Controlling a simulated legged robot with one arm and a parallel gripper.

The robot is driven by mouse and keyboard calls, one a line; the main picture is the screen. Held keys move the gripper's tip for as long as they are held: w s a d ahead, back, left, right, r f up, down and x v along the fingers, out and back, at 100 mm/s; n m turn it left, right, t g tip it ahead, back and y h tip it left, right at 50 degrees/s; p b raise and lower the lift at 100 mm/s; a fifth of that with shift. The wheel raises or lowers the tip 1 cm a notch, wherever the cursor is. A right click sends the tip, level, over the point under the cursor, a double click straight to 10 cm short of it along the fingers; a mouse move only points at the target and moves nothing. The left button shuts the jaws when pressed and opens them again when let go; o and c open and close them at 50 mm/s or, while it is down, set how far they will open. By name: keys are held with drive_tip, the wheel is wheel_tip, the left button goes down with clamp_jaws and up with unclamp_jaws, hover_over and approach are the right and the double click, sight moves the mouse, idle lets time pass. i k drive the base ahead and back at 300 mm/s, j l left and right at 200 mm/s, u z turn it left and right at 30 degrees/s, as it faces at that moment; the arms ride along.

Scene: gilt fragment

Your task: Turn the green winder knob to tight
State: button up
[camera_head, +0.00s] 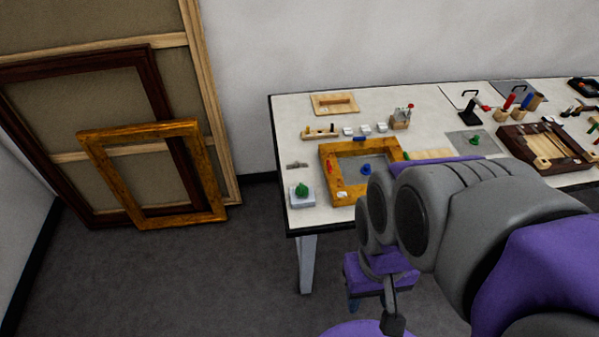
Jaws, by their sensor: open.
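A green knob (302,189) sits on a small pale block (303,201) at the near left corner of the table. Whether it stands at tight or loose is too small to tell. A second small green thing (474,140) lies on a grey mat further right; I cannot tell what it is. My gripper (374,312) is low in front of the table's near edge, below and right of the green knob and apart from it. Its jaws are open, partly hidden by my arm, and nothing shows between them.
The white table (292,115) holds a gilt frame (333,181) with a blue knob-like piece (366,169) inside, just right of the pale block. A brown tray (519,147) and tools stand at right. Large frames (152,134) lean on the wall. The floor (190,285) at left is clear.

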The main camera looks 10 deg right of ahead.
sight(301, 190)
drive_tip(key=i+l+u, duration=0.3)
drive_tip(key=l, duration=0.3)
drive_tip(key=u, duration=1.4)
